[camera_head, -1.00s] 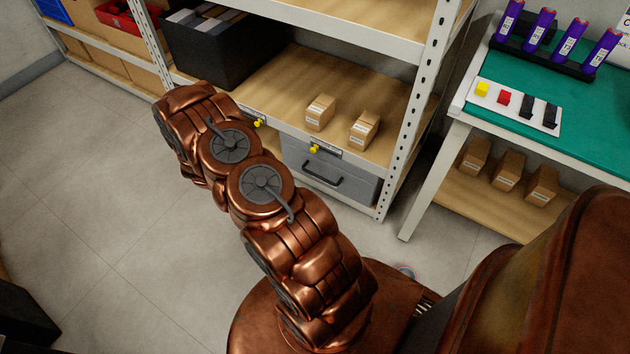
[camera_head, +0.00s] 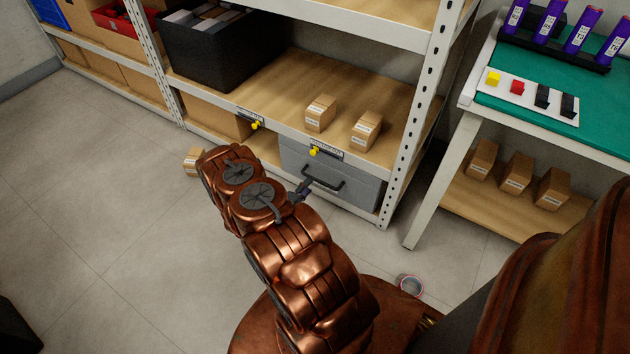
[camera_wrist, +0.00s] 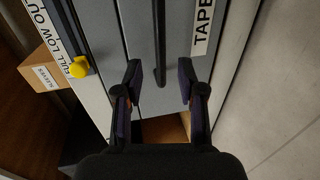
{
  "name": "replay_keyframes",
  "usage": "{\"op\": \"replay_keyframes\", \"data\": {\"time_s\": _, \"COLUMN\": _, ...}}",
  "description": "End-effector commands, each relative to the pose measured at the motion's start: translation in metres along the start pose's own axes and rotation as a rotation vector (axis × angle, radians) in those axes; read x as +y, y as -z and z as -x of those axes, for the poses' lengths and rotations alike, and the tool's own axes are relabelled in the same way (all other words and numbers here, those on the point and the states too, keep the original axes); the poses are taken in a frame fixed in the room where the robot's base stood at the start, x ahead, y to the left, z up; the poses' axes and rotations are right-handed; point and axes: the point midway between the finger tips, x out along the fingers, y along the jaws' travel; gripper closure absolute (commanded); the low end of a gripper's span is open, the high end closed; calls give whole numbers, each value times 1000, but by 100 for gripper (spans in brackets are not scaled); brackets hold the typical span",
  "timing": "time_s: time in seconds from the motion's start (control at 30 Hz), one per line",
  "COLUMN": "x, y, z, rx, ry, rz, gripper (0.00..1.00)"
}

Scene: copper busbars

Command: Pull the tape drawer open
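The tape drawer (camera_head: 352,190) is a grey drawer under the lowest visible shelf, with a dark bar handle (camera_head: 323,182). In the head view it looks shut. In the wrist view its front (camera_wrist: 207,70) bears a TAPE label (camera_wrist: 203,22), and the handle (camera_wrist: 160,45) runs up the middle. My gripper (camera_head: 306,187) is just left of the handle in the head view. In the wrist view my gripper (camera_wrist: 160,82) is open, its two fingers apart on either side of the handle's near end. Whether they touch the handle cannot be told.
A yellow knob (camera_head: 314,151) and label strip sit on the shelf edge above the drawer. Two small cartons (camera_head: 366,131) stand on that shelf. A white shelf post (camera_head: 398,165) stands right of the drawer. A carton (camera_head: 194,161) and a tape roll (camera_head: 411,285) lie on open floor.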

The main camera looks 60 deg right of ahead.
Motion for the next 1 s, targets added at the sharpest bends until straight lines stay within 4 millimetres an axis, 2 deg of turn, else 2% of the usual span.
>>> {"op": "replay_keyframes", "data": {"time_s": 0.3, "x": -1, "y": -2, "z": -40, "rx": -2, "ry": 0, "rz": -1, "gripper": 61}}
{"op": "replay_keyframes", "data": {"time_s": 0.5, "x": -1, "y": -1, "z": -57, "rx": -1, "ry": 1, "rz": -1, "gripper": 61}}
{"op": "replay_keyframes", "data": {"time_s": 0.93, "x": 0, "y": 0, "z": -63, "rx": 0, "ry": 1, "rz": 0, "gripper": 61}}
{"op": "replay_keyframes", "data": {"time_s": 1.0, "x": 0, "y": 0, "z": -63, "rx": 0, "ry": 1, "rz": 0, "gripper": 67}}
